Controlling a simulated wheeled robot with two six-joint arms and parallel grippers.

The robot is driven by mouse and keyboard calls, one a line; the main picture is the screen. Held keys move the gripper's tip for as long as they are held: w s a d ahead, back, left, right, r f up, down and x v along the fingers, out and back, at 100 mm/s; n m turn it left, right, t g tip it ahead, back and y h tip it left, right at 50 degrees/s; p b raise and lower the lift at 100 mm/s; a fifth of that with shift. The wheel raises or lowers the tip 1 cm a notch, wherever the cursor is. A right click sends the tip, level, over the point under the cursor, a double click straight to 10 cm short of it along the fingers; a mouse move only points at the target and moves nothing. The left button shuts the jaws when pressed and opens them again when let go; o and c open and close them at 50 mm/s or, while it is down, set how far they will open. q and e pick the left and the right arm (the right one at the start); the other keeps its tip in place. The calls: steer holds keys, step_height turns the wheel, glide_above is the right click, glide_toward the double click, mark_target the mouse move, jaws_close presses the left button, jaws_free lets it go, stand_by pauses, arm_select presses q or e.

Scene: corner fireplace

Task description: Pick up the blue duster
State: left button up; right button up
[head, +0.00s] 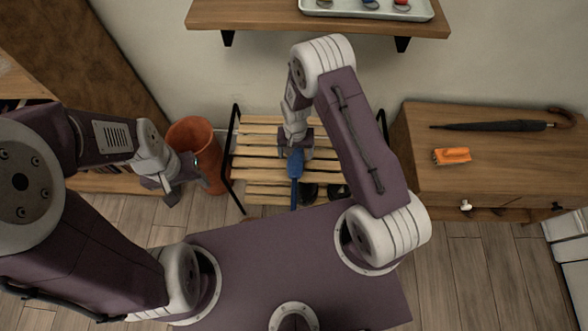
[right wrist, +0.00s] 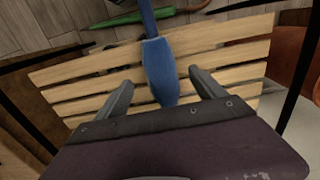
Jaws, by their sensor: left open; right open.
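The blue duster (head: 295,166) lies on the top slats of a wooden slatted rack (head: 262,160), pointing toward me in the head view. My right gripper (head: 296,152) is open above its far end. In the right wrist view the duster's thick blue part (right wrist: 160,68) lies between the two spread fingers of my right gripper (right wrist: 161,80), with space on both sides. I cannot tell how far above the slats the fingers are. My left gripper (head: 187,188) is open and empty, left of the rack.
An orange-brown bin (head: 199,140) stands left of the rack. Dark shoes (head: 338,192) show at its near side. A wooden cabinet (head: 490,178) at right bears a dark umbrella (head: 490,126) and an orange brush (head: 452,155). A wall shelf (head: 270,17) holds a tray (head: 367,10).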

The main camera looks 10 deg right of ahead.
mark_target(295, 162)
step_height(295, 162, down, 3)
steer(key=shift+f+b, duration=0.1)
steer(key=shift+b, duration=0.25)
step_height(295, 162, down, 5)
steer(key=shift+s+f+b, duration=0.1)
steer(key=shift+b, duration=1)
steer(key=shift+c, duration=0.6)
steer(key=c, duration=1.4)
steer(key=shift+r+p, duration=0.3)
steer(key=shift+r, duration=0.35)
steer(key=r, duration=0.1)
steer(key=r+p, duration=0.1)
steer(key=r, duration=0.1)
steer(key=s+r+p, duration=0.1)
steer(key=shift+d+r, duration=0.15)
steer(key=shift+d, duration=0.25)
steer(key=s+d+r+p, duration=0.2)
steer(key=s+d+r, duration=0.3)
steer(key=s+d, duration=0.2)
steer(key=shift+s+r+p, duration=0.3)
steer(key=shift+r+p, duration=0.05)
steer(key=shift+r, duration=0.05)
